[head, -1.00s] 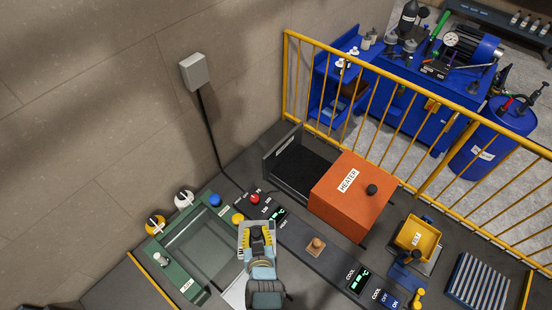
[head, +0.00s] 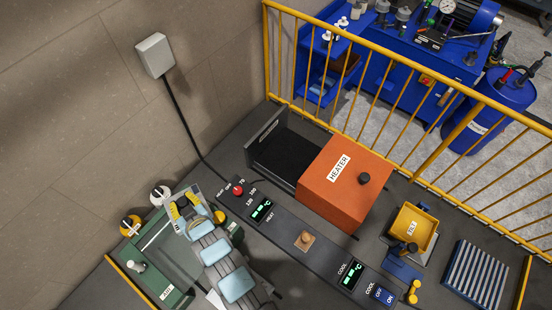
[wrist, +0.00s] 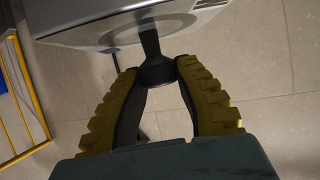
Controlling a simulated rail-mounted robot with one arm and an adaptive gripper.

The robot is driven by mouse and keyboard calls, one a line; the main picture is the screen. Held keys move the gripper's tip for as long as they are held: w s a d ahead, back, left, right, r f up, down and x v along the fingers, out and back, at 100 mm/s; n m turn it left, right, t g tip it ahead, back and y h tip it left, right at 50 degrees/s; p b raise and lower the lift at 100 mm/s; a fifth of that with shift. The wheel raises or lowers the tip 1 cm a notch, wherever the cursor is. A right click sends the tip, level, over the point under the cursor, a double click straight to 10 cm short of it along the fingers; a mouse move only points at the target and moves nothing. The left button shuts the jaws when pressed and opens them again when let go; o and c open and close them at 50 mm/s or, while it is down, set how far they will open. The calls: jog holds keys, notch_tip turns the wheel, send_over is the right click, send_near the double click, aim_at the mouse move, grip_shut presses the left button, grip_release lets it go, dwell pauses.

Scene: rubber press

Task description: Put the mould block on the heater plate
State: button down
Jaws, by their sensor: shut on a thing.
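My gripper (head: 183,210) is at the lower left in the head view, over the green-framed station. In the wrist view my gripper (wrist: 160,75) has its yellow-backed fingers closed on a dark knob under a silver-grey body with a round face, which looks like the mould block (wrist: 110,32). Only part of this block shows, at the top edge. I cannot make it out surely in the head view. The black heater plate (head: 288,150) lies bare in a dark frame, left of the orange heater cover (head: 335,195), apart from my gripper.
A control strip with a red button (head: 238,190) and a wooden knob (head: 305,238) runs in front of the heater. The yellow railing (head: 410,75) stands behind it. A yellow bin (head: 413,229) and a striped rack (head: 477,274) are at right.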

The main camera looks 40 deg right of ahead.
jog(key=shift+y, duration=0.3)
jog(key=w+b, duration=0.1)
jog(key=w, duration=0.1)
jog(key=w+b, duration=0.2)
jog(key=w+r+b, duration=0.1)
jog(key=w, duration=0.1)
jog(key=shift+a+r+b, duration=0.1)
jog(key=shift+a+b, duration=0.2)
jog(key=shift+b, duration=0.1)
jog(key=w+d+r+m+h+b, duration=0.1)
jog(key=w+d+r+b, duration=0.3)
jog(key=w, duration=0.3)
jog(key=w+d+r+m+h+b, duration=0.1)
jog(key=w+d+r+b, duration=0.1)
jog(key=w+d+b, duration=0.35)
jog(key=w+d+m+h, duration=0.1)
jog(key=w+d, duration=0.3)
jog(key=d, duration=0.4)
jog(key=w+d+m+h, duration=0.1)
jog(key=w+d, duration=0.2)
jog(key=d, duration=0.6)
jog(key=d+f+m+g+h, duration=0.1)
jog(key=d+f+m+h, duration=0.1)
jog(key=d, duration=0.7)
jog(key=d+f+m+g+h, duration=0.1)
jog(key=d+f, duration=0.3)
jog(key=d, duration=0.6)
jog(key=shift+f+m+h+p, duration=0.35)
jog(key=shift+m+h+p, duration=0.05)
jog(key=shift+h, duration=0.4)
